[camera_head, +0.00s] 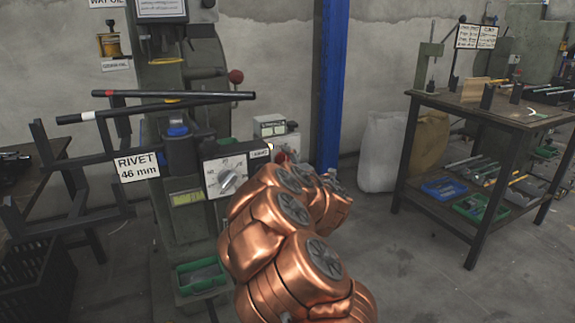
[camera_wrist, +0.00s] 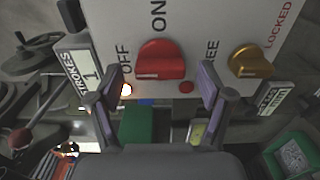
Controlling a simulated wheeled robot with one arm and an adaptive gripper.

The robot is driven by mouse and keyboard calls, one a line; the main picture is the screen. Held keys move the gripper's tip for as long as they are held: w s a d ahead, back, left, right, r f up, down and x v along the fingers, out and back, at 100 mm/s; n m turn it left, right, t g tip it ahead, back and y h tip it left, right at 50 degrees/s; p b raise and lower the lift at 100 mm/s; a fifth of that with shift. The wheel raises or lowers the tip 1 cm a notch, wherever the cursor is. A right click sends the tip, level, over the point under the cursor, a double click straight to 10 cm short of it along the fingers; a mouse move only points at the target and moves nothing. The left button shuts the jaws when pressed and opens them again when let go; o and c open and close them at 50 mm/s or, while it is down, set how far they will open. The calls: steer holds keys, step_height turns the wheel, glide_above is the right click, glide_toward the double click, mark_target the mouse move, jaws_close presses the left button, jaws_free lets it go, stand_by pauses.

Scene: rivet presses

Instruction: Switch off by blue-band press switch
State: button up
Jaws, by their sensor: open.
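In the wrist view a pale switch panel (camera_wrist: 205,30) fills the top, lettered ON and OFF around a red knob (camera_wrist: 160,62). I cannot tell which mark the knob points to. My gripper (camera_wrist: 160,78) is open, its two fingers either side of the red knob and apart from it. In the head view my copper arm hides my gripper. A green press (camera_head: 183,215) there has a dial box (camera_head: 222,172) with a grey knob and a small blue part (camera_head: 177,128). A second pale box (camera_head: 270,126) stands behind it.
A lit lamp (camera_wrist: 125,90) shows near OFF. Black bars (camera_head: 150,107) stick out from the press. A blue post (camera_head: 330,80) and a workbench (camera_head: 490,110) stand to the right.

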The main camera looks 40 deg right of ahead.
steer(key=shift+s, duration=0.15)
steer(key=v, duration=0.7)
steer(key=shift+s+a, duration=0.1)
stand_by(0.6)
